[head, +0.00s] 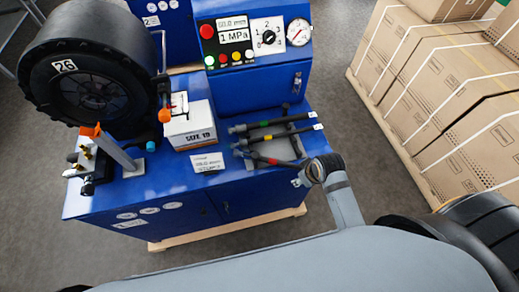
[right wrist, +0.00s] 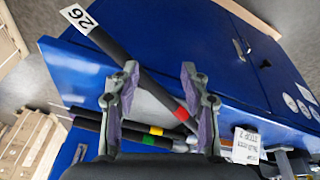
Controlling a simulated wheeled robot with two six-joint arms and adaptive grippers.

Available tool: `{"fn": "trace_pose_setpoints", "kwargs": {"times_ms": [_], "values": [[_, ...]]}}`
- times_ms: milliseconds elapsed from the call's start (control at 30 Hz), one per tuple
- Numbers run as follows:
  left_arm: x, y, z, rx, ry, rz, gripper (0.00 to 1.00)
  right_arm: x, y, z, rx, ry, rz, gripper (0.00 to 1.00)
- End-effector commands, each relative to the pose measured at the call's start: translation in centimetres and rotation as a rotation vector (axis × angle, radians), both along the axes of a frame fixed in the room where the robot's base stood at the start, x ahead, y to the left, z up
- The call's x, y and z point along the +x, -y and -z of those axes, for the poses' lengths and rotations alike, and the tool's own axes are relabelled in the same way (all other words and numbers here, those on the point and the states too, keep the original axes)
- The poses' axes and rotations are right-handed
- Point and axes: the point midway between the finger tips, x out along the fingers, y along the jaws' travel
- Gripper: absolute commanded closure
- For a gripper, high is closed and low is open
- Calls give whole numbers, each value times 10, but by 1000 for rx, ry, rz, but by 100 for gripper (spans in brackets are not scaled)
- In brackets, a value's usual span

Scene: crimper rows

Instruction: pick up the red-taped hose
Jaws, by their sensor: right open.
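The red-taped hose (head: 284,163) is a black hose lying on the front right of the blue bench top, nearest the front edge of several hoses. In the right wrist view the hose (right wrist: 128,62) runs diagonally, with a white "26" tag at one end and a red band near the other. My right gripper (right wrist: 160,70) is open, its two fingers on either side of the hose's line in that view. The hose appears beyond the fingers; contact cannot be told. In the head view my right gripper (head: 301,181) is small and partly hidden by its wrist. My left gripper is not in view.
A yellow-taped hose (head: 288,134) and a green-taped hose (head: 285,121) lie just behind. A "SIZE 19" box (head: 191,130), a white card (head: 207,162) and a tyre marked 26 (head: 92,68) are to the left. Cartons (head: 450,110) stand at right.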

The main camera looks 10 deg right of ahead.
Motion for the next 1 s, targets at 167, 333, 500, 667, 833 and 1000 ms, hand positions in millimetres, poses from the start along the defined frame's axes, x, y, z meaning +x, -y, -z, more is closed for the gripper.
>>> {"fn": "trace_pose_setpoints", "kwargs": {"times_ms": [167,333,500,667,833,1000], "values": [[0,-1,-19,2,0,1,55,27,-34,-69,1,69,-370,54],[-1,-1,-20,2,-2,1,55,49,-57,-78,-6,131,-638,54],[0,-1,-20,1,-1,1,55,59,-67,-81,-13,165,-759,54],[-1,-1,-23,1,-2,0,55,62,-71,-73,-11,165,-763,54],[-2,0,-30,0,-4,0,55,73,-79,-47,-12,165,-762,54],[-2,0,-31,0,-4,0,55,77,-82,-33,-15,166,-762,54]]}}
